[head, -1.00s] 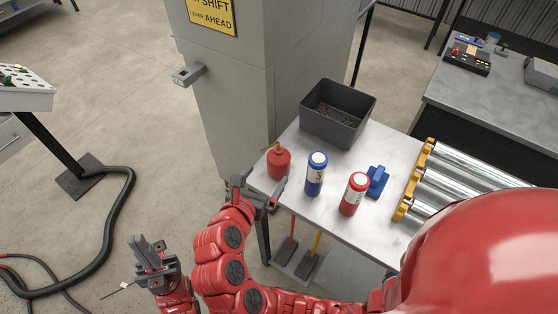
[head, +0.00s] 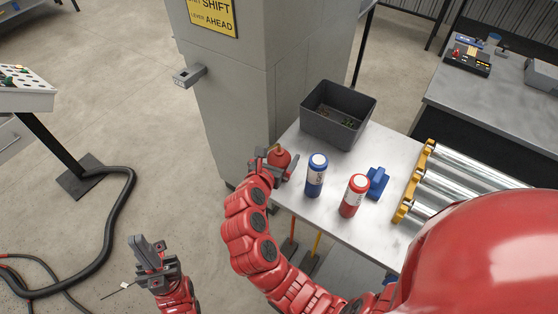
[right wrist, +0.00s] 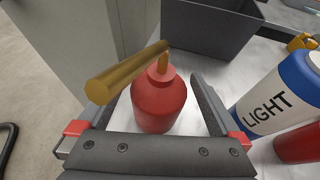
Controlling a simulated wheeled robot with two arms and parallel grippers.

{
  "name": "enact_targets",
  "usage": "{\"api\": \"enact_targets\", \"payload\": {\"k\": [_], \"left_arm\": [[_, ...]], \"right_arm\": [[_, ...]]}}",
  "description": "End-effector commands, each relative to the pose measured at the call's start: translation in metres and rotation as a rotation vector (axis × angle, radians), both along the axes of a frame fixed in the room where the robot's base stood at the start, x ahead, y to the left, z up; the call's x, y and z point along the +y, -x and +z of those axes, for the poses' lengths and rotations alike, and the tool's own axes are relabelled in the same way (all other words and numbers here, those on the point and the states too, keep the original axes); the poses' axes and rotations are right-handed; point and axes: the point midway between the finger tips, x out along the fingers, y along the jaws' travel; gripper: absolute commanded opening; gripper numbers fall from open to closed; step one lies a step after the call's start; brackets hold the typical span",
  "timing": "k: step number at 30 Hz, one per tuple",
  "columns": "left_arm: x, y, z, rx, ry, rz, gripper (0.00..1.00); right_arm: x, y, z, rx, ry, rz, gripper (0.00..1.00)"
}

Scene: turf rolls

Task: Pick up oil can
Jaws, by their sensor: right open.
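The red oil can (head: 280,158) with a brass spout stands upright at the left corner of the metal table (head: 316,211). In the right wrist view the oil can (right wrist: 159,102) sits between the two fingers of my right gripper (right wrist: 160,100), its brass spout pointing toward the lower left. My right gripper (head: 272,163) is open around the can, with a gap showing on the can's right side. My left gripper (head: 153,258) is away from the table, over the floor at the lower left; its jaw gap is unclear.
A blue-and-white bottle (head: 316,176) and a red-and-white bottle (head: 353,195) stand right of the can. A blue object (head: 377,181), a dark bin (head: 337,113) and shiny rollers (head: 470,170) share the table. A grey column (head: 229,110) rises behind it at left.

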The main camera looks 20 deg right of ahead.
Motion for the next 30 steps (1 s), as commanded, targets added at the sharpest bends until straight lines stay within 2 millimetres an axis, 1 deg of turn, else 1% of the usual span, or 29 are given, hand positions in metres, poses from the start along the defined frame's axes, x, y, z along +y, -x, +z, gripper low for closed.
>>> {"api": "enact_targets", "payload": {"k": [4, 5, 9, 14, 15, 20, 21, 27, 30], "left_arm": [[0.0000, 0.0000, -0.0002, 0.000, 0.000, 0.000, 0.00], [0.0000, 0.0000, -0.0003, 0.000, 0.000, 0.000, 0.00], [0.0000, 0.0000, -0.0003, 0.000, 0.000, 0.000, 0.00], [0.0000, 0.0000, -0.0003, 0.000, 0.000, 0.000, 0.00], [0.0000, 0.0000, -0.0002, 0.000, 0.000, 0.000, 0.00], [0.0000, 0.0000, -0.0003, 0.000, 0.000, 0.000, 0.00], [0.0000, 0.0000, -0.0001, 0.000, 0.000, 0.000, 0.00], [0.0000, 0.0000, -0.0002, 0.000, 0.000, 0.000, 0.00], [0.0000, 0.0000, -0.0007, 0.000, 0.000, 0.000, 0.00]], "right_arm": [[0.0002, 0.0001, 0.0001, -0.001, 0.000, 0.001, 1.00], [0.0002, 0.0001, 0.0001, -0.001, 0.000, 0.001, 0.98], [0.0003, 0.0002, 0.0001, -0.001, 0.000, 0.001, 0.73], [0.0002, 0.0003, 0.0002, -0.001, 0.000, 0.001, 0.44], [0.0002, 0.0003, 0.0002, -0.001, 0.000, 0.001, 0.37], [0.0002, 0.0003, 0.0002, -0.001, 0.000, 0.001, 0.08], [0.0001, 0.0003, 0.0006, -0.002, 0.001, 0.000, 0.05], [0.0002, 0.0002, 0.0011, -0.002, 0.001, 0.000, 0.05], [-0.0001, 0.0001, 0.0054, -0.003, 0.000, -0.001, 0.05]]}}
